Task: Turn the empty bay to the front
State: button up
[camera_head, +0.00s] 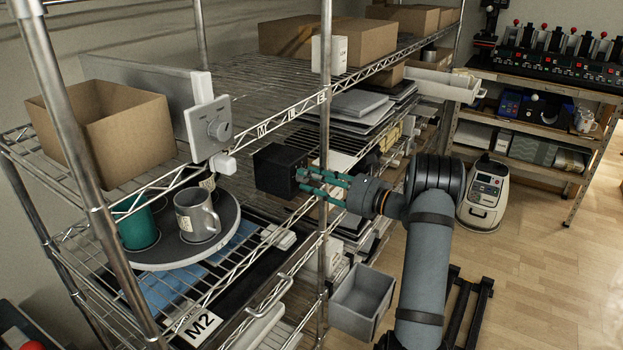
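A round grey turntable (172,259) with a pale rim sits on the middle wire shelf at the left. A teal mug (138,228) stands on its left part and a grey mug (197,218) on its front right part. A dark mug (208,183) stands behind, mostly hidden. The turntable's back is hidden by the upper shelf, so I cannot tell the whole bay layout. My gripper (303,179) has teal fingers that look spread apart. It points left at a black box (279,170), right of the turntable and apart from it. I cannot tell whether the fingers touch the box.
A steel post (324,130) stands close to my gripper. A cardboard box (103,135) sits on the upper shelf. A grey bin (362,300) is below. Open floor (545,240) lies right.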

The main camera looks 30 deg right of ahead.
jog(key=c, duration=0.6)
jog(key=shift+c, duration=0.6)
